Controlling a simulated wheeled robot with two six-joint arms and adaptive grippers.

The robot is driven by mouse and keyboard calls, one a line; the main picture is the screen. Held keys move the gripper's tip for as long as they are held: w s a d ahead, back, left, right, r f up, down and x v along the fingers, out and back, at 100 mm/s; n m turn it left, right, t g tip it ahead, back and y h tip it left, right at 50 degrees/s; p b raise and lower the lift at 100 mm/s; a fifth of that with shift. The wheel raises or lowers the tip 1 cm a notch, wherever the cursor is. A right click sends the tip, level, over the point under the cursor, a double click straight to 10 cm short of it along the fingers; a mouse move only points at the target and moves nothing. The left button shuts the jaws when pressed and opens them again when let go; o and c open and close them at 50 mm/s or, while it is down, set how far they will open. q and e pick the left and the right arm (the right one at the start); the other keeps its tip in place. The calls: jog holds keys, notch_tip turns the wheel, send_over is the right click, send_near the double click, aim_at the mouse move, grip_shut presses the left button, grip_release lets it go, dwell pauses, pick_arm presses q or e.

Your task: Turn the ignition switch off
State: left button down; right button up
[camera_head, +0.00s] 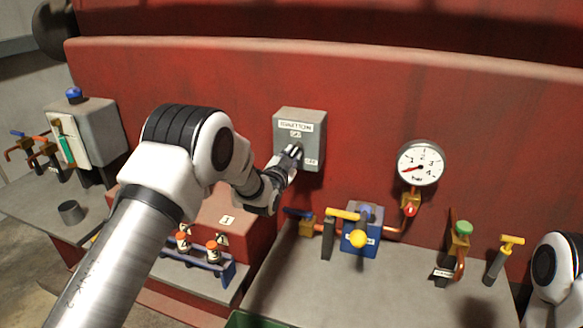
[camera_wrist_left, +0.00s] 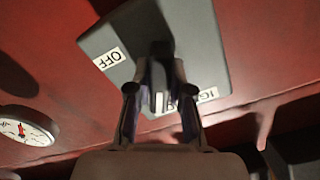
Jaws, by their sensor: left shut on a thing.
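The ignition switch is a grey box (camera_head: 313,120) on the red engine wall, with a white name label on its upper face and smaller labels lower down. In the left wrist view the box (camera_wrist_left: 205,45) shows tilted, with a label reading OFF (camera_wrist_left: 109,58) and another label partly hidden by a finger. My left gripper (camera_head: 291,152) reaches the front of the box. In the left wrist view its fingers (camera_wrist_left: 160,85) are shut on the dark switch knob (camera_wrist_left: 160,50), one on each side. Which mark the knob points to I cannot tell. My right gripper is out of view.
A round pressure gauge (camera_head: 420,163) is to the right of the box. Below it are a blue valve block (camera_head: 362,226) with a yellow knob and copper pipes. A blue rack (camera_head: 203,258) stands lower left. A grey cabinet (camera_head: 93,130) stands far left.

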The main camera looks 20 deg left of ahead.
pick_arm(q)
jog(key=m+b, duration=0.7)
jog(key=shift+f, duration=0.3)
jog(key=m+b, duration=0.3)
jog(key=m, duration=0.1)
jog(key=shift+r, duration=0.1)
jog(key=shift+r+m+b, duration=0.1)
jog(key=shift+m+b, duration=0.4)
jog(key=shift+m, duration=0.1)
jog(key=c, duration=1)
grip_release()
jog(key=shift+c, duration=0.2)
